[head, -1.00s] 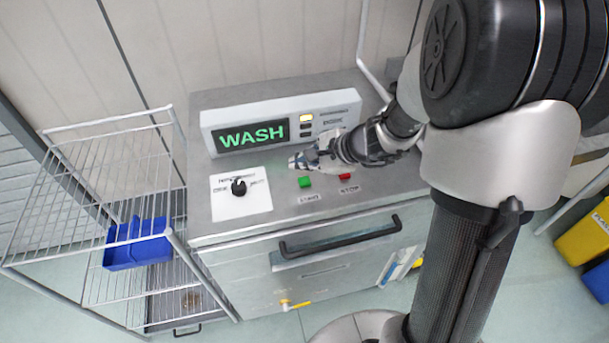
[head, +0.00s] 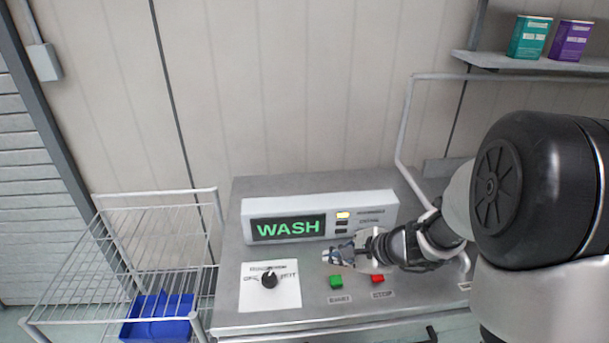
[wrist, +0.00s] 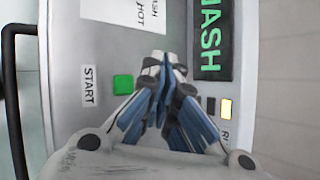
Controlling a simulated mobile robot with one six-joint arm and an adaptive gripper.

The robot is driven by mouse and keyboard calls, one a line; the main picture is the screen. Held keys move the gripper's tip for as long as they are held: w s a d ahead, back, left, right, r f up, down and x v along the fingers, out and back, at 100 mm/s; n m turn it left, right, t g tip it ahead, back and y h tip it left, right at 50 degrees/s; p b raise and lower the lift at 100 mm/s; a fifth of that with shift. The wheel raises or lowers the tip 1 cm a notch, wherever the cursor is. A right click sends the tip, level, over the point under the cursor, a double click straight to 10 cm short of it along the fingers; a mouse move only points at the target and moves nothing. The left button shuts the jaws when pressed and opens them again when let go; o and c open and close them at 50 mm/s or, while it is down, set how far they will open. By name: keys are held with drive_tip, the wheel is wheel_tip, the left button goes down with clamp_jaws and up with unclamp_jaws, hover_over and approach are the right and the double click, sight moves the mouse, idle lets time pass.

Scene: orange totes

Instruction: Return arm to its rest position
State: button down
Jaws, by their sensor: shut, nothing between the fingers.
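My gripper (head: 328,258) is shut and empty, above the top of the steel washing machine (head: 225,318). In the head view it points left, just above the green start button (head: 336,282) and in front of the WASH display (head: 288,228). In the wrist view my gripper (wrist: 162,62) has its blue-padded fingers together, between the green start button (wrist: 123,84) and the display (wrist: 212,38). The red stop button (head: 377,281) lies below my wrist in the head view. My arm reaches in from the right.
A wire rack (head: 75,270) with a blue bin (head: 158,318) stands left of the machine. A black knob (head: 269,279) sits on a white panel. A pipe (head: 408,120) rises behind, and a wall shelf (head: 530,63) holds a teal tin (head: 529,38) and a purple tin (head: 570,42).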

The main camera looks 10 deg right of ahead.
drive_tip(key=s+a+r+n+g, duration=0.2)
drive_tip(key=s+a+r+n, duration=0.4)
drive_tip(key=s+r+n, duration=0.45)
drive_tip(key=s+d+r+n+h, duration=0.1)
drive_tip(key=s+d+n+h, duration=0.2)
drive_tip(key=s, duration=0.5)
drive_tip(key=s+d+r+n+h, duration=0.1)
drive_tip(key=s+d+n+h, duration=0.2)
drive_tip(key=s+n, duration=0.2)
drive_tip(key=s, duration=0.3)
drive_tip(key=shift+s+d+r, duration=0.25)
drive_tip(key=shift+d, duration=0.1)
drive_tip(key=shift+f, duration=0.1)
